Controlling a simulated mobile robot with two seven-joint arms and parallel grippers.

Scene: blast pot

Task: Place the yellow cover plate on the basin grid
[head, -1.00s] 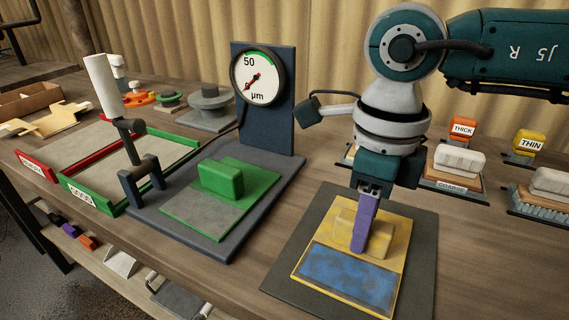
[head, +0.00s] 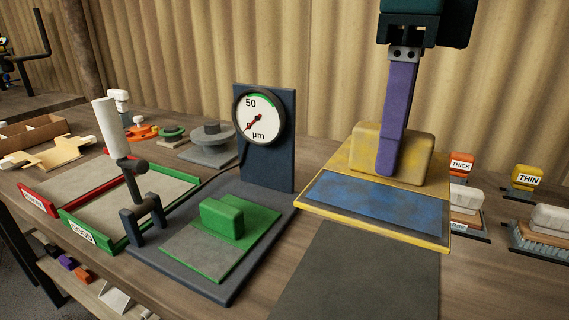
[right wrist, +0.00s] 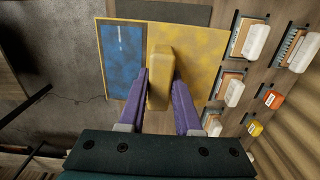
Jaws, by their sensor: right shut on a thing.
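The yellow cover plate (head: 345,168) has a worn blue patch on its front part and a yellow block handle (head: 412,153). My right gripper (head: 388,165) has purple fingers and is shut on this handle from above. The plate is held in the air above the bench, beyond a dark grey mat (head: 355,275). In the right wrist view, the fingers (right wrist: 160,78) stand on both sides of the handle, with the plate (right wrist: 205,55) spread behind it. I cannot make out the basin grid in either view. My left gripper is not in view.
A gauge (head: 259,115) stands on a dark stand with a green plate (head: 222,217) at its foot. Green and red framed trays (head: 168,182) lie to the left. Labelled brushes and blocks (head: 545,228) stand at the right. The dark mat is bare.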

